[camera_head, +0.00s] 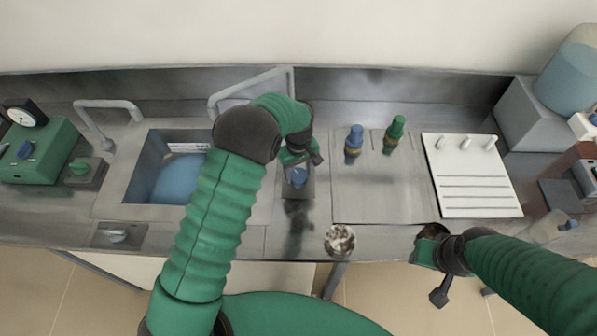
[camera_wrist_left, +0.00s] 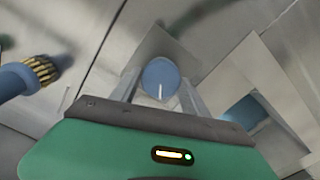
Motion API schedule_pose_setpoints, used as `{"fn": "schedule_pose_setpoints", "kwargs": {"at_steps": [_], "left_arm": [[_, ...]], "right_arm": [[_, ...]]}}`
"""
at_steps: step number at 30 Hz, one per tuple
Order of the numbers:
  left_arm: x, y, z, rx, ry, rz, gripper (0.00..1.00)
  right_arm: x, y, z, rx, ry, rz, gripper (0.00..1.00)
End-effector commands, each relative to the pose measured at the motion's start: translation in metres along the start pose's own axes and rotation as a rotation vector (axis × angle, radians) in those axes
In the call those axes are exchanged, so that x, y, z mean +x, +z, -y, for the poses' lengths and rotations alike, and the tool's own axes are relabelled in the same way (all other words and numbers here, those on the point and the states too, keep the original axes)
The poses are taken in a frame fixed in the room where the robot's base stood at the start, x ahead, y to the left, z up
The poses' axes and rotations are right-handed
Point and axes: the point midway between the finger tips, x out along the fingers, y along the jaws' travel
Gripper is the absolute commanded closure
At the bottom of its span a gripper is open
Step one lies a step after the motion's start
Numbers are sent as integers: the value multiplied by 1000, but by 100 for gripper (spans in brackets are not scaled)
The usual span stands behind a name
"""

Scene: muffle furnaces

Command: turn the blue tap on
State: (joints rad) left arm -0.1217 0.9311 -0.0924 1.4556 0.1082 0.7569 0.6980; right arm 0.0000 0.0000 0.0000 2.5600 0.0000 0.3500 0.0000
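The blue tap knob (camera_head: 299,178) sits on a small metal plate on the counter, just right of the sink. In the left wrist view it is a round blue knob (camera_wrist_left: 160,75) with a white line on its face. My left gripper (camera_head: 301,159) is above it, pointing down. In the wrist view its two grey fingers (camera_wrist_left: 160,92) are spread, one on each side of the knob. I cannot tell whether they touch it. My right gripper (camera_head: 436,271) is at the counter's front edge on the right, its fingers apart and empty.
A sink (camera_head: 178,178) with a grey faucet (camera_head: 108,104) is left. A blue brass-collared fitting (camera_head: 354,140) and a green one (camera_head: 395,133) stand right of my left gripper. A white rack (camera_head: 472,178), a glass dish (camera_head: 340,240) and a green-knobbed plate (camera_head: 80,168) are also there.

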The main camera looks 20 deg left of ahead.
Motion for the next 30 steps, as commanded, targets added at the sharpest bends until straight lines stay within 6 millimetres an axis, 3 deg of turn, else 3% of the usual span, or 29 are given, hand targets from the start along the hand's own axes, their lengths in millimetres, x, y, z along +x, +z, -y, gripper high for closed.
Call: {"fn": "schedule_pose_setpoints", "kwargs": {"at_steps": [1,4,16,20,30], "left_arm": [[-1,-1,-1,0,2,-2,39],[-1,0,0,-1,1,-1,27],[-9,0,0,-1,0,0,27],[-37,0,-1,-1,2,-3,27],[-135,-1,-2,-1,3,-3,27]], "right_arm": [[0,0,0,0,0,0,64],[0,0,0,0,0,0,64],[2,0,0,0,0,0,64],[6,1,0,0,0,0,64],[14,3,0,0,0,0,64]]}}
